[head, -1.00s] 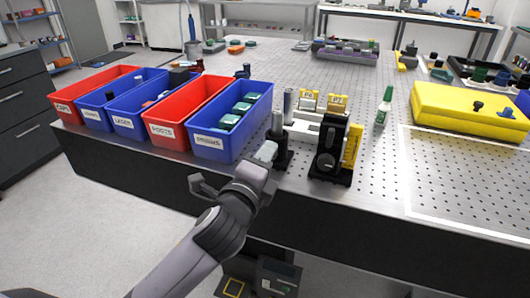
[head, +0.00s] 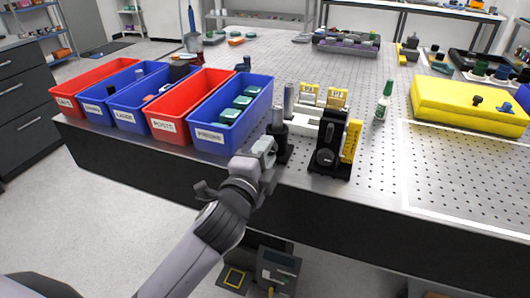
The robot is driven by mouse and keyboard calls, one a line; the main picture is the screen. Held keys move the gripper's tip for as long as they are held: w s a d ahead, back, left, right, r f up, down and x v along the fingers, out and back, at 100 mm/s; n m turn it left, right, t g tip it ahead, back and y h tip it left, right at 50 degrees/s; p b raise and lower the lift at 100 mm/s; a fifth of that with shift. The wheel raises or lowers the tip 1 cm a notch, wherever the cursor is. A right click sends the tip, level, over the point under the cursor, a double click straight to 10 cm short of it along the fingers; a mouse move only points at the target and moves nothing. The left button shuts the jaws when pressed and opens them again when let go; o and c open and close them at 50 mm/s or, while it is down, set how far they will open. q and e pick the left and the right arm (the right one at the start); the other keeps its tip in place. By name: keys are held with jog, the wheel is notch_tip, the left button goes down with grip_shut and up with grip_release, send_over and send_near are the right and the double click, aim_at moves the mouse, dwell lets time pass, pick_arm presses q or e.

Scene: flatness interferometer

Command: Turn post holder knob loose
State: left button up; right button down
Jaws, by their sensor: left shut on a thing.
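A black post holder (head: 283,150) stands upright near the front edge of the table, with a grey metal post (head: 278,117) rising out of its top. My left gripper (head: 268,150) reaches in from the front left and touches the left side of the holder. Its jaws are shut on the post holder knob, which the fingers hide. I cannot tell how far the knob is turned. My right gripper is out of view.
A black mount (head: 328,150) with a dial and a yellow plate stands close right of the holder. A blue bin (head: 212,140) of prisms is close on the left, with more bins beyond. A green-capped bottle (head: 383,103) stands farther right.

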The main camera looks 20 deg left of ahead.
pick_arm(q)
jog(key=o, duration=1)
jog(key=shift+o, duration=0.2)
jog(key=shift+s, duration=0.1)
jog(key=s, duration=0.7)
jog(key=shift+a, duration=0.1)
